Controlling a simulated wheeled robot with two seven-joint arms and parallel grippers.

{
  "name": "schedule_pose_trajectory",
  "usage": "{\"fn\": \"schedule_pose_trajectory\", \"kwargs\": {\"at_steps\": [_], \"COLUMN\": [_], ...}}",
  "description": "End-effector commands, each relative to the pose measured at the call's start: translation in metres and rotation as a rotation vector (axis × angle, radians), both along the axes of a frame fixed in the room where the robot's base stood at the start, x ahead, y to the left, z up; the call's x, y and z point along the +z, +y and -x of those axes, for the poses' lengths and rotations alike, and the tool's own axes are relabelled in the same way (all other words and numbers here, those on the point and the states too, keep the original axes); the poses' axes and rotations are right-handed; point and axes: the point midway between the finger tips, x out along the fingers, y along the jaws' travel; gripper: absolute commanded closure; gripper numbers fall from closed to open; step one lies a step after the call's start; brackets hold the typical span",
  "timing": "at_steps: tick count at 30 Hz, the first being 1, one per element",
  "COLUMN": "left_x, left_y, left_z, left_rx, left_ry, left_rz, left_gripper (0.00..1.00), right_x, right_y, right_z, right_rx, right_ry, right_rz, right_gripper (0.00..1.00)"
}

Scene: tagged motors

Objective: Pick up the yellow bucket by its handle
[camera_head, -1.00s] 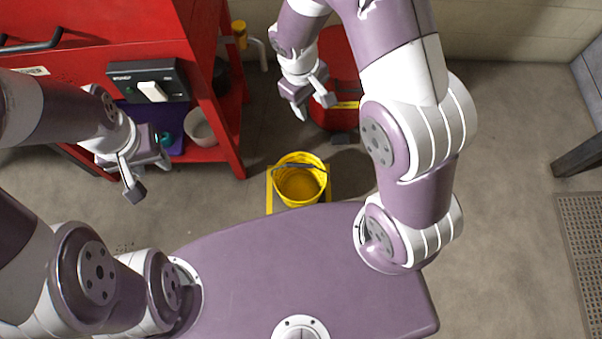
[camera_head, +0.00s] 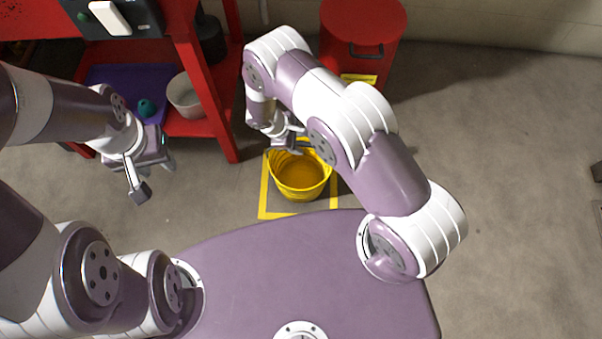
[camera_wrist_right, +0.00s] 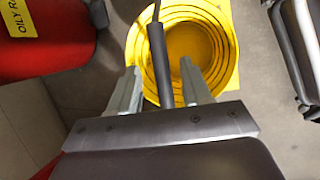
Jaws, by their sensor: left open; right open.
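The yellow bucket (camera_head: 302,178) stands upright on the floor inside a yellow taped square, in front of my base. In the right wrist view the bucket (camera_wrist_right: 207,32) is seen from above, and its dark handle (camera_wrist_right: 159,62) runs between my two open fingers. My right gripper (camera_head: 290,146) is at the bucket's far rim in the head view, partly hidden by its own arm. In the wrist view the right gripper (camera_wrist_right: 157,88) is open around the handle's line; contact cannot be told. My left gripper (camera_head: 154,180) is open and empty, to the left of the bucket.
A red shelf unit (camera_head: 212,92) stands at the left, holding a grey bowl (camera_head: 186,97) and a purple bin (camera_head: 112,78). A red can (camera_head: 362,35) with a yellow label stands behind the bucket.

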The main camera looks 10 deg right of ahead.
Motion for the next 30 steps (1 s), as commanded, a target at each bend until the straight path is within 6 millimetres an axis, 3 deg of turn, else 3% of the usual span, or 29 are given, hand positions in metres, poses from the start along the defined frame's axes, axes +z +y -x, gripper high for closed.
{"fn": "schedule_pose_trajectory", "kwargs": {"at_steps": [1, 4, 11, 15, 16, 25, 30], "left_x": [-0.013, -0.021, -0.019, -0.019, -0.019, -0.019, -0.01], "left_y": [0.0, 0.0, 0.0, 0.0, 0.0, 0.0, 0.0], "left_z": [0.0, 0.0, 0.0, 0.0, 0.0, 0.0, 0.0], "left_rx": [0.0, 0.0, 0.0, 0.0, 0.0, 0.0, 0.0], "left_ry": [0.0, 0.001, 0.0, 0.0, 0.0, 0.001, 0.001], "left_rz": [0.0, 0.0, 0.0, 0.0, 0.0, 0.0, 0.0], "left_gripper": [0.58, 0.58, 0.58, 0.58, 0.58, 0.58, 0.58], "right_x": [-0.017, -0.032, -0.033, -0.033, -0.033, -0.032, -0.021], "right_y": [-0.004, -0.012, -0.014, -0.014, -0.014, -0.014, -0.014], "right_z": [0.002, 0.002, 0.001, 0.001, 0.001, 0.001, 0.0], "right_rx": [-0.002, -0.002, -0.002, -0.001, -0.001, -0.002, -0.002], "right_ry": [0.004, 0.002, 0.0, 0.001, 0.001, 0.0, 0.0], "right_rz": [0.002, 0.001, 0.0, 0.0, 0.0, 0.0, 0.001], "right_gripper": [0.52, 0.52, 0.52, 0.94, 1.0, 1.0, 1.0]}}
